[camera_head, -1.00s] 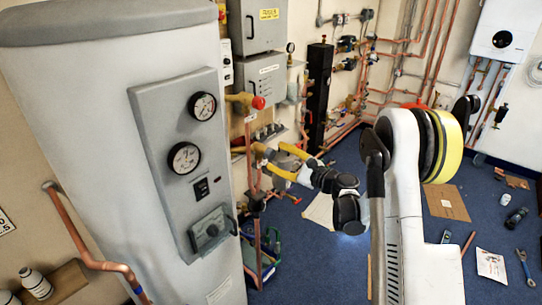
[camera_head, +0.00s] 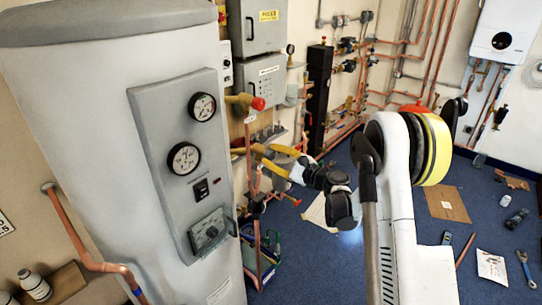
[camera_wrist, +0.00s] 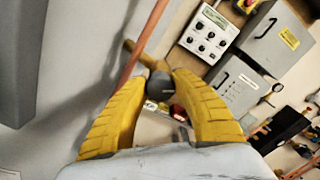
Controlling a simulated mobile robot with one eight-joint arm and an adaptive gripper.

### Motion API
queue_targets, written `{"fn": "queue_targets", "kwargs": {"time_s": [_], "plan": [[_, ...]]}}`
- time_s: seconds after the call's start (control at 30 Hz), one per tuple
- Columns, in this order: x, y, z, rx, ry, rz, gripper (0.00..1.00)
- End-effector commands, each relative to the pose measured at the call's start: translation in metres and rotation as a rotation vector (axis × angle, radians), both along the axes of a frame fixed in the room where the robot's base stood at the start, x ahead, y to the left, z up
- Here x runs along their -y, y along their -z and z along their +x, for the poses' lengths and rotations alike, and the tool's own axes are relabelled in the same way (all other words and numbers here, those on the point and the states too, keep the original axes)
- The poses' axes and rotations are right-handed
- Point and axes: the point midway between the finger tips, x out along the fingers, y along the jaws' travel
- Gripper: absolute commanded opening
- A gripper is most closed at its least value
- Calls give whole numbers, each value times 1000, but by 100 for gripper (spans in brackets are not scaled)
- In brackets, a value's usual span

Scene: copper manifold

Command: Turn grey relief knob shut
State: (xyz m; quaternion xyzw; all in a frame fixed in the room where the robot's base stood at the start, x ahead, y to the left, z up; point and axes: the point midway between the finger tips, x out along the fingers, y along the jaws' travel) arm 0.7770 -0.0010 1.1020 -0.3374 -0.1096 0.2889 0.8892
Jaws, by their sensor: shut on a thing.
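The grey relief knob (camera_wrist: 159,83) is a small round dark-grey cap in the wrist view, between the tips of my two yellow fingers. My gripper (camera_wrist: 160,86) is closed on it, one finger on each side. A brass fitting (camera_wrist: 136,52) and a copper pipe (camera_wrist: 145,40) lie just behind and left of the knob. In the head view my gripper (camera_head: 260,158) is at the pipework right of the big cylinder. The knob itself cannot be made out there, and its turn position cannot be read.
The large grey cylinder (camera_head: 110,130) with its gauge panel (camera_head: 180,150) stands close on the left. A red-capped brass valve (camera_head: 257,103) sits above my gripper. Grey wall boxes (camera_head: 258,85) are behind. Loose items lie on the blue floor (camera_head: 400,235) to the right.

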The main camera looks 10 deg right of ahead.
Motion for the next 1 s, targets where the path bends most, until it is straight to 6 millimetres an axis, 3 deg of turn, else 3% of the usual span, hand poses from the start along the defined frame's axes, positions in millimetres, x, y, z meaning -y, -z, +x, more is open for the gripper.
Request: {"fn": "queue_targets", "kwargs": {"time_s": [0.37, 1.0], "plan": [[-1, 2, 0, 88, -1, -119, 2], [-1, 3, 0, 432, 0, -592, 2]]}}
